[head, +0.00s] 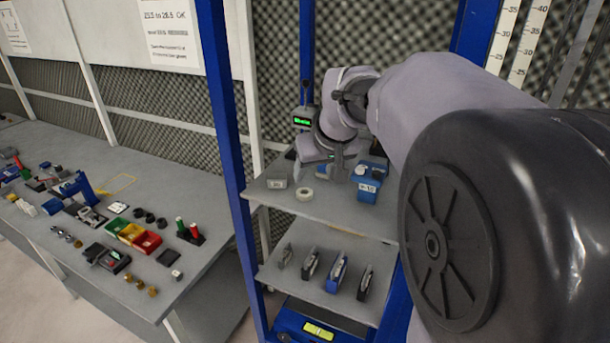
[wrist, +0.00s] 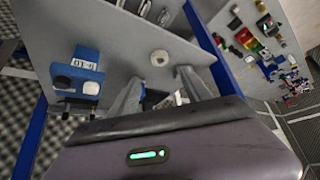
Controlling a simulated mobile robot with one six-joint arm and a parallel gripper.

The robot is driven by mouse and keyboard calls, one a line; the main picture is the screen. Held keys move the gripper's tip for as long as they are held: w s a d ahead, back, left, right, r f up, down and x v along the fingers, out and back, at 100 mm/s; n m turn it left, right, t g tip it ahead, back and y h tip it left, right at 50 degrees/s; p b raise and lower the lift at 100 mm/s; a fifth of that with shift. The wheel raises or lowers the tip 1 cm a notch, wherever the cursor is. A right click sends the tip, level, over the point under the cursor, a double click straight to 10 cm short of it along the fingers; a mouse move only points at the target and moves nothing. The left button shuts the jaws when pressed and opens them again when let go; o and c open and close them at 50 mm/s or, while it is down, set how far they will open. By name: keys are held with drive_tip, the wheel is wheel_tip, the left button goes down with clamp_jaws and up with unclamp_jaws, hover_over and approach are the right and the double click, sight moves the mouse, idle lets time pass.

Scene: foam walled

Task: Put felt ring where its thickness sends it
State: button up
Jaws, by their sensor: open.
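The label is too small to read surely.
A small pale block (head: 277,181) sits left of the ring. A blue post (head: 228,130) bounds the shelf. The lower shelf (head: 300,282) holds several upright items. The left bench (head: 190,275) carries colored bins (head: 132,234) and small parts.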

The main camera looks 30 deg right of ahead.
drive_tip(key=s+a+f+m+y, duration=0.1)
drive_tip(key=s+a+f+y, duration=0.15)
drive_tip(key=s+a, duration=0.85)
drive_tip(key=s+a+f+m+y, duration=0.1)
drive_tip(key=s+a+f+m, duration=0.15)
drive_tip(key=s+a, duration=0.85)
wheel_tip(320, 180, down, 16)
drive_tip(key=s+d+b, duration=0.2)
drive_tip(key=b, duration=1.4)
drive_tip(key=shift+s+d+n+g, duration=0.2)
drive_tip(key=shift+s+n+g, duration=0.05)
drive_tip(key=shift+n+g, duration=0.2)
drive_tip(key=shift+h, duration=0.25)
